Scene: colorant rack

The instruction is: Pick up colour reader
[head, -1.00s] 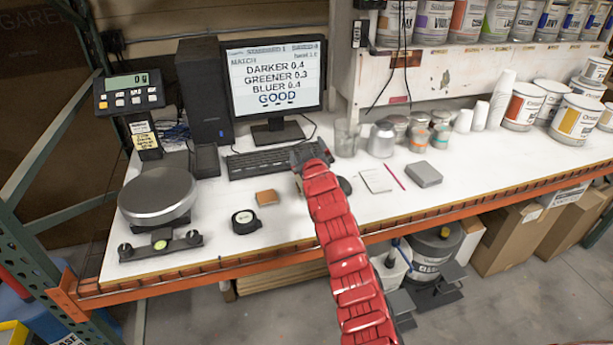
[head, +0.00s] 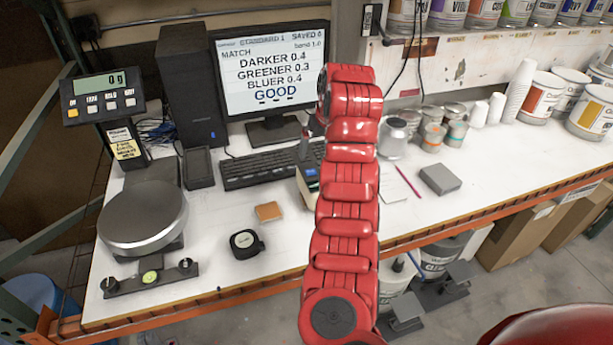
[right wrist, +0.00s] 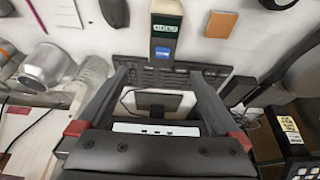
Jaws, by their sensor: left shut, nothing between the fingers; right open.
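My left gripper is not in view.
The keyboard (head: 262,168) and monitor (head: 272,75) stand behind. A tan block (head: 268,212), tape measure (head: 246,243) and scale (head: 143,215) are to the left. Metal tins (head: 391,138) and a grey box (head: 440,179) are to the right. The table's front strip is mostly clear.

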